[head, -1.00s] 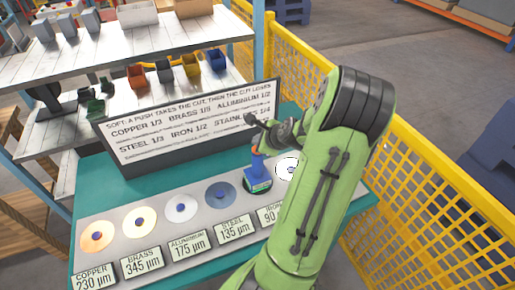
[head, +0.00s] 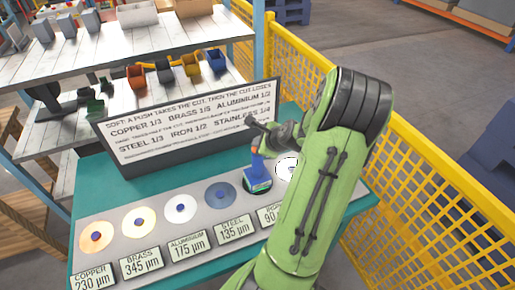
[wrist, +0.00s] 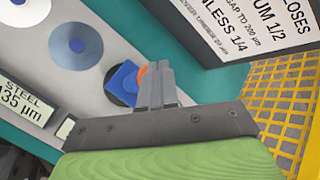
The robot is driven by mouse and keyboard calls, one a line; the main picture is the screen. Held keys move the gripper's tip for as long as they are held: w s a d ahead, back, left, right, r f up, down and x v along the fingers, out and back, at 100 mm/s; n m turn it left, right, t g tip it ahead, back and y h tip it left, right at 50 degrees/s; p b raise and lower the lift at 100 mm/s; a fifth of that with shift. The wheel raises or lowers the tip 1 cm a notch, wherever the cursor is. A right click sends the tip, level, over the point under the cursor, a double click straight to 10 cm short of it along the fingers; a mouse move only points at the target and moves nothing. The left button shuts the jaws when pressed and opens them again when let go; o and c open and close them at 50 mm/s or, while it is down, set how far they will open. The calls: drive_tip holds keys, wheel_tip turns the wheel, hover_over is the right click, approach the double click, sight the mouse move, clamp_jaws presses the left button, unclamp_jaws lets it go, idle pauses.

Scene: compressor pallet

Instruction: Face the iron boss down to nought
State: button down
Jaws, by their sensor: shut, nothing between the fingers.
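The iron boss (wrist: 108,88) is a dark disc, fifth in the row on the grey panel, mostly covered by a blue block-shaped tool (head: 258,183) with an orange part above it. The tool also shows in the wrist view (wrist: 122,80). My gripper (wrist: 154,70) is shut and empty, its fingertips over or against the tool's orange part; I cannot tell whether they touch. The iron label (head: 268,217) reads 90, its right part hidden by my arm. In the wrist view my gripper hides most of that label.
Copper (head: 96,236), brass (head: 139,222), aluminium (head: 181,209) and steel (head: 220,195) discs lie left of the tool, with number labels. A pale disc (head: 284,166) is partly behind my arm. A rules sign (head: 190,122) stands behind; yellow mesh fence (head: 420,190) is at right.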

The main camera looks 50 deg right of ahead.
drive_tip(key=shift+f+b, duration=0.45)
drive_tip(key=shift+f, duration=0.2)
idle(0.3)
drive_tip(key=shift+r+p, duration=1.1)
drive_tip(key=shift+r, duration=0.05)
wheel_tip(320, 180, up, 5)
drive_tip(key=p, duration=0.4)
drive_tip(key=shift+r+p, duration=0.15)
drive_tip(key=shift+p, duration=0.25)
idle(0.5)
